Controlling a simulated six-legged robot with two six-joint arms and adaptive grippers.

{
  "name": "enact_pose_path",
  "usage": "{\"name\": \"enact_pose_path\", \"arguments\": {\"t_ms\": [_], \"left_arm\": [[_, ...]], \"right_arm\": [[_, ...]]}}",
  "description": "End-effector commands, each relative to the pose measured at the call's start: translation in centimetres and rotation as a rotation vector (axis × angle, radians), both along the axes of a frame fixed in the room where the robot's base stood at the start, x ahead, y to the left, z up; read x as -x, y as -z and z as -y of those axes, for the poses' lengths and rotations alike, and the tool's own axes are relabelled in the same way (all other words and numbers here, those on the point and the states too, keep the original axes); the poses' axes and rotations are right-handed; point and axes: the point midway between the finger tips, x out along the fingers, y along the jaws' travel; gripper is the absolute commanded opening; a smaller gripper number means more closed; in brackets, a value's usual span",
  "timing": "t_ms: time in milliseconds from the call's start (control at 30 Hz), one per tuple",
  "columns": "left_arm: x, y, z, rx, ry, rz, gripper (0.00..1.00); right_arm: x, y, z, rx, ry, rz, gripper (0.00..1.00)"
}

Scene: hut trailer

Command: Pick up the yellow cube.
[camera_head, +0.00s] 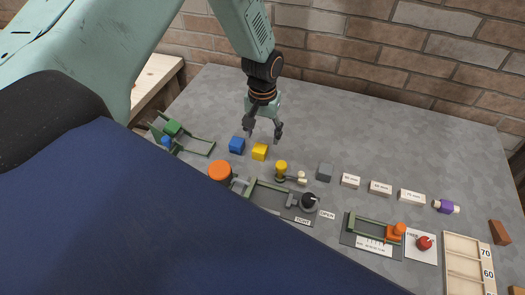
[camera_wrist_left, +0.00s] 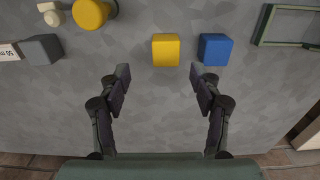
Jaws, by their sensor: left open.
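The yellow cube (camera_head: 260,152) rests on the grey tabletop (camera_head: 330,110). It also shows in the left wrist view (camera_wrist_left: 166,50), beyond the fingertips and roughly between their lines. My left gripper (camera_head: 264,131) is open and empty, with its fingers pointing down just behind the cube. In the left wrist view the two fingers (camera_wrist_left: 160,76) are spread wide apart, and nothing is between them. A blue cube (camera_head: 237,145) stands just left of the yellow one with a small gap; in the left wrist view it is to the right (camera_wrist_left: 215,49). My right gripper does not show.
A yellow knob (camera_head: 281,168) and a grey cube (camera_head: 324,172) stand to the right. An orange round cap (camera_head: 220,170) is in front. A green frame (camera_head: 197,145) is at the left. White labelled blocks (camera_head: 380,188) line the right. The table behind the cubes is clear up to the brick wall.

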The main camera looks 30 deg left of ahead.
Motion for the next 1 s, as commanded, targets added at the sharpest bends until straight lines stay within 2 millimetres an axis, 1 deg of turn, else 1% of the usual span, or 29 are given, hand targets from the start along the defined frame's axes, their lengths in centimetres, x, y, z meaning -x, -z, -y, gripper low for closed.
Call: {"name": "enact_pose_path", "arguments": {"t_ms": [33,267,400,500,600,833,1000], "left_arm": [[0.1,0.8,-0.1,0.0,-0.001,-0.003,0.64],[0.2,3.3,-0.4,0.0,-0.002,-0.003,0.64],[0.3,5.4,-0.8,-0.001,-0.002,-0.003,0.64],[0.1,6.5,-0.7,-0.001,-0.002,-0.001,0.64],[0.0,7.0,-0.6,0.0,-0.002,0.0,0.64],[-0.1,7.0,-0.5,0.0,-0.002,0.0,0.63],[0.0,7.0,-0.5,0.0,-0.002,0.0,0.49]], "right_arm": [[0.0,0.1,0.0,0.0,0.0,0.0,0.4],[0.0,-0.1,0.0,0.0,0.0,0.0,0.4],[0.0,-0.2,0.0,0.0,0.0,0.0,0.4],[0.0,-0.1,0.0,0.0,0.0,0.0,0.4],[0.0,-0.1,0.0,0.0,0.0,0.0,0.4],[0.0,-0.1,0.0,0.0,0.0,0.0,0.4],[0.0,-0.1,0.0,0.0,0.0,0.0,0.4]]}}
